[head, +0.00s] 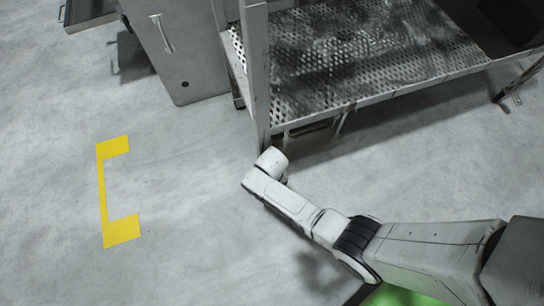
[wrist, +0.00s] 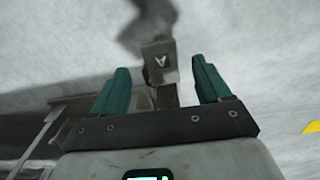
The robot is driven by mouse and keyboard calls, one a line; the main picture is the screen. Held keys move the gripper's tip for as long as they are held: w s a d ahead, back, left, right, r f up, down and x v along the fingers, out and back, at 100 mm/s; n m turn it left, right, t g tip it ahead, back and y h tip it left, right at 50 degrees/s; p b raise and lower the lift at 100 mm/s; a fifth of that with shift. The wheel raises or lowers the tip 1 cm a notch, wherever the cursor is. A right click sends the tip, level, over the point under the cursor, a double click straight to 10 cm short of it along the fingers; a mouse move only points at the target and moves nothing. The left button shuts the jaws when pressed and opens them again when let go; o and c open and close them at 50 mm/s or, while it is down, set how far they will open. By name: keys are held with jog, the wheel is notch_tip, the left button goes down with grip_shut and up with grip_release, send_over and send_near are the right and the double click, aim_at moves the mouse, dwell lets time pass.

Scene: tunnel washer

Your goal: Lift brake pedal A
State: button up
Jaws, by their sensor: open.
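Brake pedal A (wrist: 157,50) shows in the wrist view as a small grey block with a light letter A on its face. A narrow stem (wrist: 168,95) runs from it down toward my gripper's palm. My gripper (wrist: 160,66) is open, with one green finger on each side of the pedal and a visible gap on both sides. Whether the pedal lies at the fingers' depth I cannot tell. In the head view my arm's wrist end is by the corner post of the machine; the fingers and the pedal are hidden there.
A perforated metal platform (head: 370,48) with a raised edge and corner post (head: 257,75) stands beside my wrist. A grey cabinet (head: 180,55) with a handle is at upper left. A yellow floor marking (head: 102,190) lies on clear concrete floor at left.

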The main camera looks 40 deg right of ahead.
notch_tip(320, 180, up, 7)
jog(key=p, duration=0.3)
dwell(0.5)
jog(key=s+d+r+n, duration=0.1)
jog(key=s+d+r, duration=0.2)
jog(key=s+r, duration=0.35)
jog(key=s+d+r+n+t, duration=0.15)
jog(key=s+r, duration=0.25)
jog(key=r, duration=0.5)
jog(key=s+d+r+n, duration=0.1)
jog(key=s+d+r, duration=0.2)
jog(key=s+r, duration=0.35)
notch_tip(320, 180, up, 28)
jog(key=p, duration=2.7)
jog(key=shift+w+d+f, duration=0.2)
jog(key=shift+w, duration=0.2)
